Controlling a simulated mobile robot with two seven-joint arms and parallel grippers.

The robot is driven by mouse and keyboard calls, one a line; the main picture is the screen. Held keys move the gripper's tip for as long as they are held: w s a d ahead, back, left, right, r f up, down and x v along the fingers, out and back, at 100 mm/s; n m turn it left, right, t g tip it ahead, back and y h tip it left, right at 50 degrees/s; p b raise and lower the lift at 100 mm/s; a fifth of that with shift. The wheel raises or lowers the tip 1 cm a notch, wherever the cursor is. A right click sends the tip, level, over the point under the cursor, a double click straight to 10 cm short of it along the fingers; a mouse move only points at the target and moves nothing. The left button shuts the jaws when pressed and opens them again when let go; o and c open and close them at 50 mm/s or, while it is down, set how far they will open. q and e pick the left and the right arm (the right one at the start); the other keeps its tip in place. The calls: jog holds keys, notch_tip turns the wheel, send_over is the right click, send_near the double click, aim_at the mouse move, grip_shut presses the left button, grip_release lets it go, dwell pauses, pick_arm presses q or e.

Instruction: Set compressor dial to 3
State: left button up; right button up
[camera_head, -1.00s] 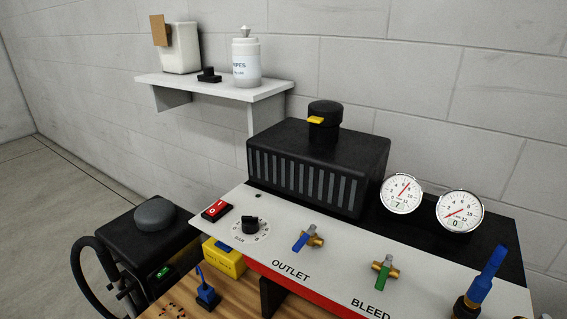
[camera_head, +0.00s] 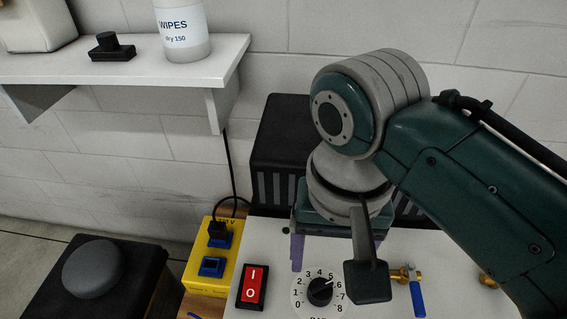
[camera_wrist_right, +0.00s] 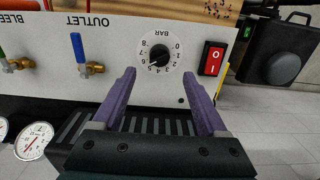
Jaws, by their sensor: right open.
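The compressor dial (camera_head: 319,291) is a round black knob on a white scale numbered 0 to 8, on the light panel. Its white mark points up and right, seemingly near 6. The dial also shows upside down in the right wrist view (camera_wrist_right: 159,55). My right gripper (camera_head: 325,250) is open and empty, just behind the dial in the head view. In the right wrist view its two purple fingers (camera_wrist_right: 157,77) are spread wide, with the dial between and beyond their tips. One finger is hidden in the head view. My left gripper is not in view.
A red rocker switch (camera_head: 253,286) sits left of the dial. The outlet valve's blue handle (camera_head: 417,298) is to the right. A yellow socket box (camera_head: 207,263) stands beyond the panel's left edge. A white shelf (camera_head: 130,72) is above left, and a gauge (camera_wrist_right: 34,140) shows in the wrist view.

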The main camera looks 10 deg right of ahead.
aim_at(322, 286)
notch_tip(322, 286, down, 7)
jog(key=shift+s+d+r+b, duration=0.1)
jog(key=shift+r+b, duration=0.1)
jog(key=shift+b, duration=0.75)
jog(key=shift+f, duration=0.6)
jog(key=shift+c, duration=1.3)
grip_shut()
